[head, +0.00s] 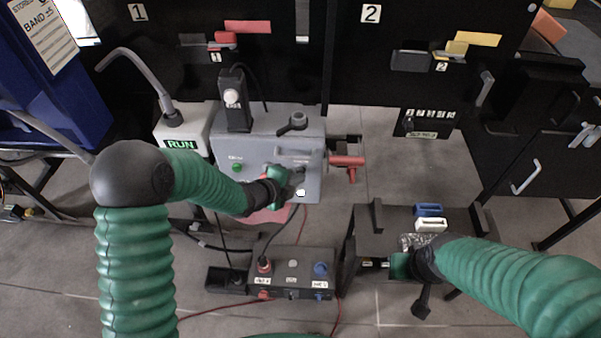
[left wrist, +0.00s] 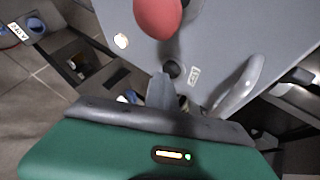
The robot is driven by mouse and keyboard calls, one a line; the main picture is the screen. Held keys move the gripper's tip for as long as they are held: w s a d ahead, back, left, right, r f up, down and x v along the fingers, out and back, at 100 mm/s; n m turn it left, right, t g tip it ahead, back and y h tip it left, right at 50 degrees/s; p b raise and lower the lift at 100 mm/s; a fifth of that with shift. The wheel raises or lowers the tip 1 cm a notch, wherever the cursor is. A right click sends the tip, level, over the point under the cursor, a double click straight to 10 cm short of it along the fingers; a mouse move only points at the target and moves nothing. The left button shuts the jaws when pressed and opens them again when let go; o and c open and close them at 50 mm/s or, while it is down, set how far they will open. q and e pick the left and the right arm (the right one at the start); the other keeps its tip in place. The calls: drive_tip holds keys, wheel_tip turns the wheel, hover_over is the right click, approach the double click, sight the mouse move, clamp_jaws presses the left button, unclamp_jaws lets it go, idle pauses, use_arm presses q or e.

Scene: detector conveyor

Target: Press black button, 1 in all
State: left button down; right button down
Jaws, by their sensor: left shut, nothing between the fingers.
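The black button (left wrist: 173,68) is a small round dark cap on the grey panel, beside a small white label in the left wrist view. My left gripper (left wrist: 160,88) is shut and empty, with its grey fingertips just below the button in that picture; I cannot tell whether they touch it. In the head view my left gripper (head: 296,178) is in front of the grey control box (head: 262,140), and the arm and gripper cover part of its face. My right gripper (head: 420,295) is low at the right by a dark stand; its fingers are not clear.
A red knob (left wrist: 158,14) and a white lit button (left wrist: 121,40) are close by on the panel. A grey handle (left wrist: 240,88) sticks out at the right. A green button (head: 237,168) is on the box. A dark switch box (head: 290,268) lies below.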

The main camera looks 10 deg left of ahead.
use_arm(q)
drive_tip(key=shift+w, duration=0.15)
idle(0.4)
drive_tip(key=shift+s+b, duration=0.35)
drive_tip(key=shift+s, duration=0.55)
drive_tip(key=s+b, duration=0.1)
drive_tip(key=s, duration=0.4)
drive_tip(key=shift+d, duration=0.1)
idle(0.4)
